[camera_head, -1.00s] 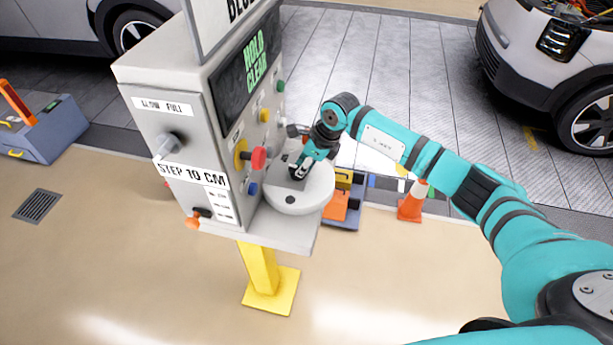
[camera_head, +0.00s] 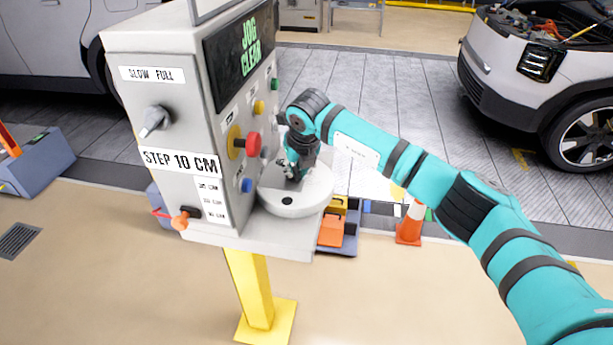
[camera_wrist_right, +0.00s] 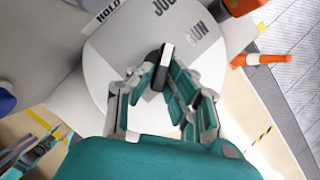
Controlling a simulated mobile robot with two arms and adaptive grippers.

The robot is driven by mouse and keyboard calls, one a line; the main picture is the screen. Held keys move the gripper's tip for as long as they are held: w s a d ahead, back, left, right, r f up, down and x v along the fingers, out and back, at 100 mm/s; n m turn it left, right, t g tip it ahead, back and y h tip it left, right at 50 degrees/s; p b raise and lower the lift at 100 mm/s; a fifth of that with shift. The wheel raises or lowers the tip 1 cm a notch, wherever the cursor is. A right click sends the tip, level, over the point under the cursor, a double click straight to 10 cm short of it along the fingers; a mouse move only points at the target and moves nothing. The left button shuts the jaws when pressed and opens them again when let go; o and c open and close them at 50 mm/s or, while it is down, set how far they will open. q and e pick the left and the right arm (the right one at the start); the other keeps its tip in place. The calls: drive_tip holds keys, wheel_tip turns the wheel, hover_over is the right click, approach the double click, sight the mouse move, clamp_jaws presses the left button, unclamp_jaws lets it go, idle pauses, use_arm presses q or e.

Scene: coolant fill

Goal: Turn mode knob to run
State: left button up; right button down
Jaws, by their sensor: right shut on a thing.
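The mode knob (camera_wrist_right: 155,70) is a dark bar with a white stripe, standing on a round grey dial (camera_wrist_right: 110,60) marked HOLD, JOG and RUN in the right wrist view. Its white stripe points up toward the JOG label (camera_wrist_right: 165,8); the RUN label (camera_wrist_right: 199,34) lies to the right of it. My right gripper (camera_wrist_right: 158,80) is shut on the knob, with a finger on each side. In the head view my right gripper (camera_head: 297,172) reaches down onto the dial (camera_head: 297,203) and hides most of the knob. The control box screen (camera_head: 240,52) reads JOG CLEAR.
The control box (camera_head: 155,75) stands on a yellow post (camera_head: 250,285). Its face beside the dial carries a red knob (camera_head: 252,144) and several coloured buttons. An orange cone (camera_head: 410,225) stands to the right. A car (camera_head: 540,85) is at the upper right.

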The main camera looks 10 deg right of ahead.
sight(288, 196)
drive_tip(key=m+b, duration=0.1)
drive_tip(key=m+h+b, duration=0.1)
drive_tip(key=shift+a+f+m, duration=0.15)
drive_tip(key=shift+a+m, duration=0.1)
drive_tip(key=shift+m, duration=0.15)
drive_tip(key=shift+a+m+h+b, duration=0.15)
drive_tip(key=shift+m+h+b, duration=0.25)
drive_tip(key=shift+m+b, duration=0.75)
use_arm(q)
wheel_tip(288, 196, down, 6)
drive_tip(key=b, duration=0.1)
drive_tip(key=shift+s+a+f, duration=0.15)
drive_tip(key=shift+s+a, duration=0.15)
drive_tip(key=shift+s, duration=0.1)
use_arm(e)
drive_tip(key=shift+r+m+h, duration=0.2)
drive_tip(key=shift+m+h, duration=0.1)
drive_tip(key=shift+m, duration=0.45)
drive_tip(key=c, duration=1.3)
unclamp_jaws()
use_arm(q)
drive_tip(key=shift+s, duration=0.1)
use_arm(e)
drive_tip(key=v, duration=1.2)
drive_tip(key=shift+a, duration=0.15)
